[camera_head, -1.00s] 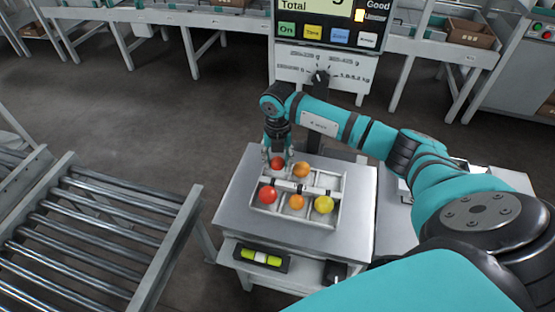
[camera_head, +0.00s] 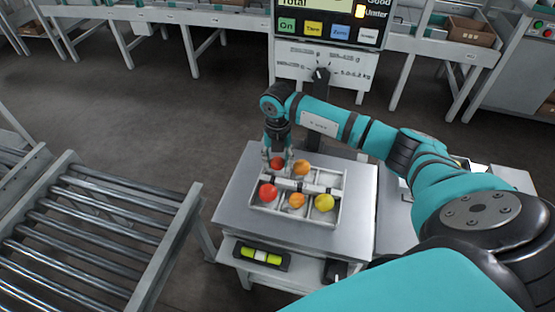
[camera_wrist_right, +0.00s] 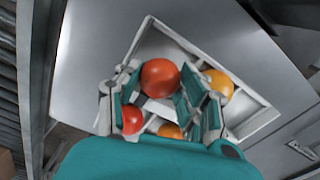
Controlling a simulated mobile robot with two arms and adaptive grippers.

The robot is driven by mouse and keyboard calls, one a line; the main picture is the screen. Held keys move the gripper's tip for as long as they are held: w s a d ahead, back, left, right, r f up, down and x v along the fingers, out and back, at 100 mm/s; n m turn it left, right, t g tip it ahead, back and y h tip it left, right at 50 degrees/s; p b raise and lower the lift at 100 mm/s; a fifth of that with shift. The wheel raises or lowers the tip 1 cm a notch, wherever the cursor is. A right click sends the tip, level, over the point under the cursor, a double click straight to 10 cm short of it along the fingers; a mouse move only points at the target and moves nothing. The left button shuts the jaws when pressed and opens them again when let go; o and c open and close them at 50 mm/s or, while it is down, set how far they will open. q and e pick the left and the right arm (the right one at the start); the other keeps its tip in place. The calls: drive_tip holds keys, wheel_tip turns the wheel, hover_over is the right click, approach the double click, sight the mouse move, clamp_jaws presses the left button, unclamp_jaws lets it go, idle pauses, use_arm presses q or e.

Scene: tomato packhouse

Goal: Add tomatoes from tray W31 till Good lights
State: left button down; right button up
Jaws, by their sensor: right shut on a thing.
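A pale divided tray (camera_head: 340,190) sits on the metal scale platform (camera_head: 240,195). My right gripper (camera_head: 278,155) is over its far-left compartment, shut on a red tomato (camera_head: 277,163). The wrist view shows this held tomato (camera_wrist_right: 160,77) between the fingers. Beside it is an orange tomato (camera_head: 302,167). In the near row are a red tomato (camera_head: 268,191), an orange one (camera_head: 297,200) and a yellow one (camera_head: 324,202). The far-right compartment looks empty. On the scale display (camera_head: 310,4), the yellow light (camera_head: 360,11) by the lower label is lit. No W31 label is readable.
A roller conveyor (camera_head: 90,235) is at the left. A yellow-green level (camera_head: 262,257) lies in a holder below the platform's front edge. Another work surface (camera_head: 395,210) stands at the right, partly behind my arm. Benches with a brown carton (camera_head: 470,32) line the back.

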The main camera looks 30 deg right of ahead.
drive_tip(key=shift+f, duration=0.25)
drive_tip(key=o, duration=0.9)
drive_tip(key=c, duration=0.3)
drive_tip(key=shift+c, duration=0.2)
drive_tip(key=shift+r, duration=0.1)
drive_tip(key=shift+r+p, duration=2.65)
drive_tip(key=shift+r, duration=0.85)
drive_tip(key=shift+f, duration=0.1)
